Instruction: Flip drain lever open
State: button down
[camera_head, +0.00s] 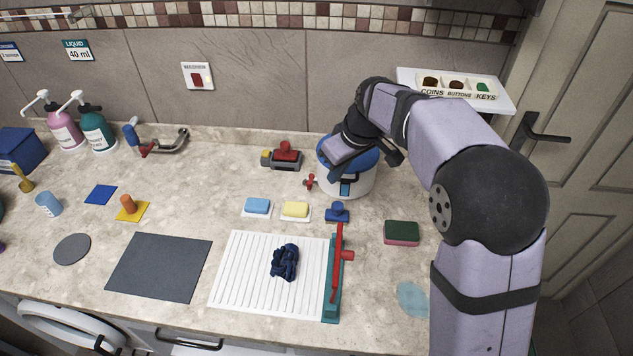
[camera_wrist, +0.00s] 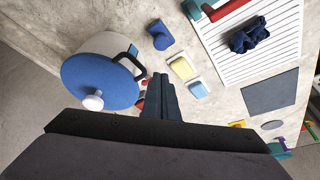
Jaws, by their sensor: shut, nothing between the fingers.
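A white pot with a blue lid (camera_head: 350,186) stands at the back of the counter; its blue lid and white knob also show in the wrist view (camera_wrist: 98,78). A small red tap-like lever (camera_head: 310,181) sticks out low at the pot's left side; it looks like the drain lever, but its setting is too small to tell. My gripper (camera_head: 338,158) hangs over the pot's lid in the head view and hides part of it. In the wrist view its fingers (camera_wrist: 160,78) are together and empty beside the pot's dark handle. Red bits show just left of the fingers, partly hidden.
A red-and-grey valve block (camera_head: 284,157) sits left of the pot. Blue and yellow sponges (camera_head: 296,209) and a blue stopper-like piece (camera_head: 338,211) lie in front. A white ribbed board (camera_head: 235,285) holds a dark cloth, with a red-armed teal bar (camera_head: 331,300) at its right.

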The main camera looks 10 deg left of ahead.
aim_at(310, 180)
jog(key=p+x, duration=0.3)
jog(key=x, duration=0.6)
jog(key=shift+f, duration=0.2)
jog(key=shift+w+a+p, duration=0.75)
jog(key=shift+p, duration=0.05)
jog(key=shift+w+a+f+p, duration=0.1)
jog(key=shift+w+a+p, duration=0.35)
jog(key=shift+w+a, duration=0.25)
